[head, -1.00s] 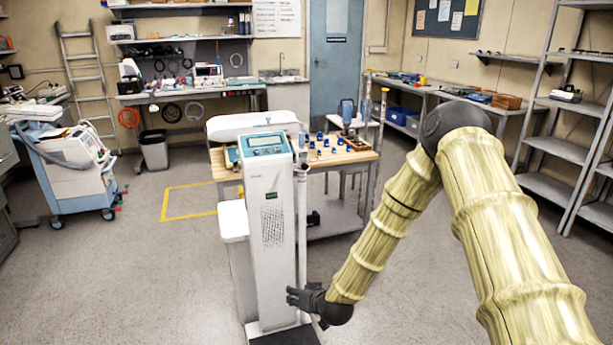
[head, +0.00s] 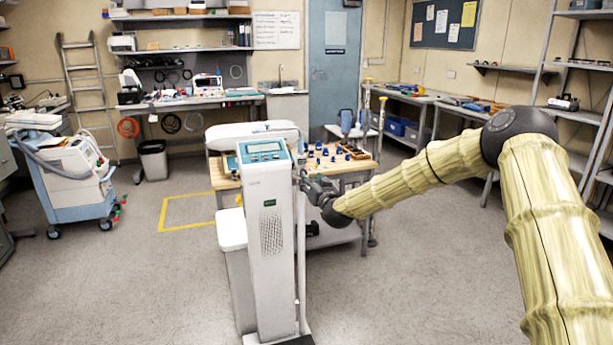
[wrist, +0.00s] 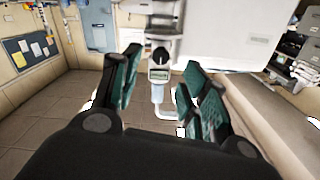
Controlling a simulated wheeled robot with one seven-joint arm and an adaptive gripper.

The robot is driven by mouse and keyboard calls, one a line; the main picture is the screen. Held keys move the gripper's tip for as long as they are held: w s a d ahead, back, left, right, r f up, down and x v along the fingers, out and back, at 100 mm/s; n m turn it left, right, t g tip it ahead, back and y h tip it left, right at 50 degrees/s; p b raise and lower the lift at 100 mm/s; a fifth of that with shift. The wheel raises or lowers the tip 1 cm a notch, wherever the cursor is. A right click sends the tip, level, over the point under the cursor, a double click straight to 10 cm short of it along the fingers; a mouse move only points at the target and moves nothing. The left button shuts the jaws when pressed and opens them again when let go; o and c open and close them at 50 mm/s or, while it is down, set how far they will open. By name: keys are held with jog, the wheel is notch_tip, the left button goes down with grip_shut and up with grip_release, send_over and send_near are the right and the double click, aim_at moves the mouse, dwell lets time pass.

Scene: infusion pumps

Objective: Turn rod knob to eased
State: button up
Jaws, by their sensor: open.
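A thin light rod (head: 301,262) stands upright along the right side of the tall white unit (head: 270,225) in the head view. My gripper (head: 312,184) is beside the upper part of this rod. No knob can be made out there; the gripper may cover it. In the wrist view my gripper (wrist: 160,88) has its green-padded fingers spread, with a gap between them. A small pale device (wrist: 158,75) with a dark round part above it shows in that gap, beyond the fingertips. I cannot tell whether it is the knob.
A wooden-topped table (head: 222,182) with small blue parts stands behind the unit, close to my gripper. A blue and white cart (head: 80,180) is at the left. Shelves (head: 575,145) line the right wall. The floor (head: 150,285) at front left is clear.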

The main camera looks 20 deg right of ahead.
jog(key=shift+w+a, duration=0.1)
jog(key=shift+w, duration=2.85)
grip_shut()
